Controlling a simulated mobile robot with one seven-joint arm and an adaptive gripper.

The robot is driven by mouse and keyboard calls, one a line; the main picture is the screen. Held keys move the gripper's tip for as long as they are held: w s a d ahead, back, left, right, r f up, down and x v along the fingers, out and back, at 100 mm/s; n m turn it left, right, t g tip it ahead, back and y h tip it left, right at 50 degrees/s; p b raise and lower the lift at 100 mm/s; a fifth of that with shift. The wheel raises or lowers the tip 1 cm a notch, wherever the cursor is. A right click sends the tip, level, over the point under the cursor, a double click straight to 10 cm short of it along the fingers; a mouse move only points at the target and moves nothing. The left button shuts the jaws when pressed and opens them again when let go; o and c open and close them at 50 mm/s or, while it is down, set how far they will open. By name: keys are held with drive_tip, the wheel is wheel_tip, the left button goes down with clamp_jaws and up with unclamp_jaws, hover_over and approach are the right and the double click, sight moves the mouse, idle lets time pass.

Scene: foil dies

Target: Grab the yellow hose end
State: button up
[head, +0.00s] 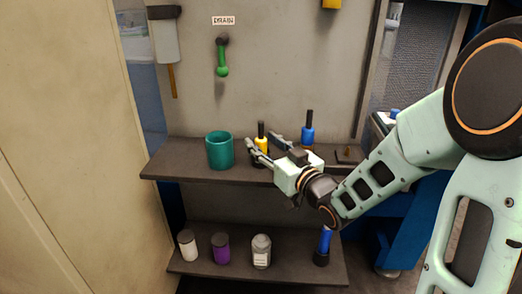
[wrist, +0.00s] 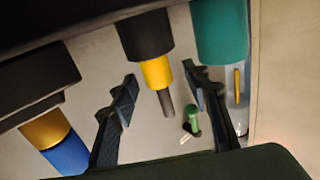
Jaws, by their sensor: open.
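The yellow hose end (head: 262,144) stands upright on the upper shelf, with a dark thin tip on top and a dark base. In the wrist view the yellow hose end (wrist: 156,72) shows between my two fingers, with a gap on each side. My gripper (head: 262,139) is open and reaches in from the right at shelf height. In the wrist view my gripper (wrist: 160,73) has its fingers spread around the yellow part. I cannot tell whether the hose end is fully between the fingertips in depth. The gripper partly hides its lower part in the head view.
A teal cup (head: 219,151) stands left of the yellow hose end, close to one finger. A blue hose end (head: 307,135) stands to the right. Several jars and another blue item (head: 323,243) are on the lower shelf (head: 215,268). A green handle (head: 222,62) hangs on the wall.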

drive_tip(key=shift+x, duration=0.85)
drive_tip(key=shift+c, duration=0.2)
clamp_jaws()
drive_tip(key=shift+r, duration=0.1)
